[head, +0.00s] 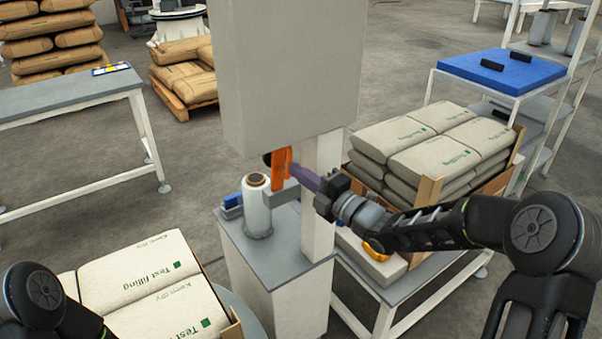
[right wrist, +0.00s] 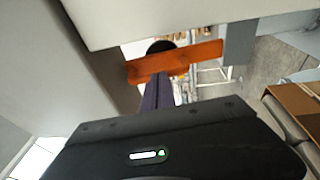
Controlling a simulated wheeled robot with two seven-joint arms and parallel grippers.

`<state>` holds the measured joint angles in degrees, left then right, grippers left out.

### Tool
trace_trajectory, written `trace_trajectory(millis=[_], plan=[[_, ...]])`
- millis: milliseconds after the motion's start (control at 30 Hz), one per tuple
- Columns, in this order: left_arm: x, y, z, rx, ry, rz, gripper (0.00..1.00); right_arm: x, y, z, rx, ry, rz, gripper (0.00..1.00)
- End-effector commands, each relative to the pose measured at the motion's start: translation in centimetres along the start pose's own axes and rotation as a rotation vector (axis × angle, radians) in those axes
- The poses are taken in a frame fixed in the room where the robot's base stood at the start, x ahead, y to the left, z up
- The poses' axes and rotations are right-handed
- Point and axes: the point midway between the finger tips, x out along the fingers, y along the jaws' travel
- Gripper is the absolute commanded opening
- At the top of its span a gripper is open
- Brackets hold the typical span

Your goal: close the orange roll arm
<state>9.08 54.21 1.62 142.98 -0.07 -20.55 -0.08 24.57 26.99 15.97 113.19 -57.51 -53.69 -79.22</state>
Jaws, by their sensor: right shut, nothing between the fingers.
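The orange roll arm (head: 281,170) stands upright on the grey column machine, beside the wrap roll. In the right wrist view the orange arm (right wrist: 174,62) lies across the picture just beyond my fingers. My right gripper (head: 294,170) is shut and empty, with its purple-grey fingertips at the orange arm's right side. I cannot tell whether they touch it. The fingers also show in the right wrist view (right wrist: 158,92). The white wrap roll (head: 257,207) stands upright on the machine's base. My left gripper is out of view; only part of my left arm shows at bottom left.
The column's big grey box (head: 288,75) hangs above the roll arm. The white post (head: 318,205) stands close by my right gripper. Stacked sacks (head: 430,150) lie at right, and sacks (head: 150,285) lie at front left. A grey table (head: 65,97) stands at left.

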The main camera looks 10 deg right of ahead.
Motion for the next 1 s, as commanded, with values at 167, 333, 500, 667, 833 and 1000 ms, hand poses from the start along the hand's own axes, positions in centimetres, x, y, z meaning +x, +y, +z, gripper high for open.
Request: trace_trajectory(millis=[167,333,500,667,833,1000], plan=[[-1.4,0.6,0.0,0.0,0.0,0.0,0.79,1.6,1.4,0.2,0.011,0.005,-0.079,0.0],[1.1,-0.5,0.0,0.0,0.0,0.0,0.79,4.8,1.3,0.8,0.02,0.002,-0.122,0.0],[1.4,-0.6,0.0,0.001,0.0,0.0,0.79,6.4,2.1,1.3,0.023,-0.001,-0.125,0.0],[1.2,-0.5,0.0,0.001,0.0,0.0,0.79,6.4,2.3,1.3,0.024,-0.001,-0.125,0.0],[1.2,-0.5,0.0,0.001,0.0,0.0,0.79,6.3,2.3,1.3,0.024,-0.001,-0.125,0.0],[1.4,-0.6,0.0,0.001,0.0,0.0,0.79,6.5,2.4,1.1,0.024,0.0,-0.124,0.0]])
